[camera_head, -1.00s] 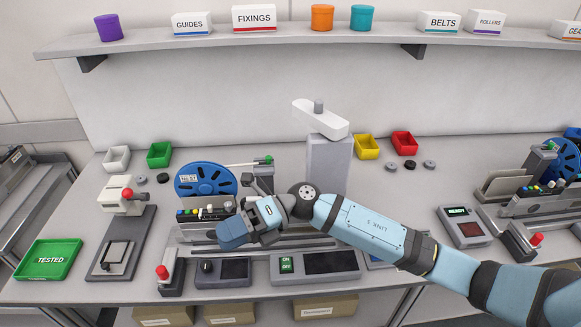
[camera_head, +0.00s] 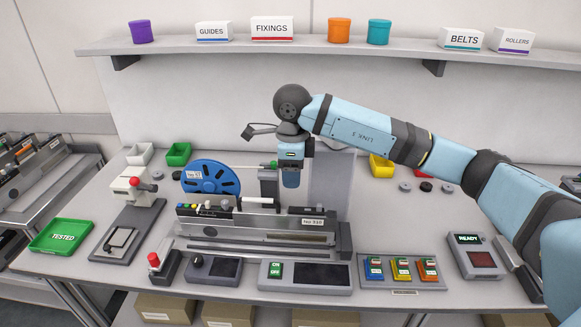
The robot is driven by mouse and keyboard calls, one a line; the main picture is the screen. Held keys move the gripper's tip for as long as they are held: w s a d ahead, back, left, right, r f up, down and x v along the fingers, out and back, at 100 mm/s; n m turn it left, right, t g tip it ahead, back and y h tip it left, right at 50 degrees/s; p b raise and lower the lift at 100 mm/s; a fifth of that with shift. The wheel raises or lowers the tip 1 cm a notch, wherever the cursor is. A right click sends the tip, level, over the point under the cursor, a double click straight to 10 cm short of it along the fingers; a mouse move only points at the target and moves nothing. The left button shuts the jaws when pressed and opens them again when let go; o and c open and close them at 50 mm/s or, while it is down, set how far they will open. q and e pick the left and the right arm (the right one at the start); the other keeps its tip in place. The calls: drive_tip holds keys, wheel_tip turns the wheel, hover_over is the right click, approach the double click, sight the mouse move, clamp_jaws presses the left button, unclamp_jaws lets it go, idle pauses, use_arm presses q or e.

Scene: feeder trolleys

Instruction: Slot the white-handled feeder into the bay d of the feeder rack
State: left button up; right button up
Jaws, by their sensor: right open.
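A long grey feeder (camera_head: 315,238) with a blue reel (camera_head: 211,177) lies across the middle of the workbench, its label reading "No 310". A white bar that looks like its handle (camera_head: 257,203) sits on its top edge. My right gripper (camera_head: 291,185) is open and points down, over or just behind the feeder's right half; the fingertips show poorly and I see nothing held. My left gripper is not in view. A trolley rack (camera_head: 68,172) at the far left holds other feeders; its bay letters cannot be read, so bay d cannot be picked out.
A small press (camera_head: 135,190) and a green TESTED tray (camera_head: 62,236) stand on the left of the bench. Control boxes (camera_head: 305,276) line the front edge. A shelf (camera_head: 300,46) runs along the back wall. The READY box (camera_head: 472,256) is at the right.

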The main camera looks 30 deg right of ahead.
sight(290, 208)
wheel_tip(290, 208, down, 12)
drive_tip(key=shift+f+p, duration=0.1)
drive_tip(key=shift+p, duration=0.55)
drive_tip(key=shift+c, duration=0.2)
clamp_jaws()
drive_tip(key=shift+w+a, duration=0.15)
drive_tip(key=shift+a, duration=0.1)
drive_tip(key=shift+w+a+b, duration=0.15)
drive_tip(key=shift+a+b, duration=0.15)
drive_tip(key=shift+w+a, duration=0.35)
drive_tip(key=shift+a, duration=0.15)
drive_tip(key=shift+o, duration=0.2)
unclamp_jaws()
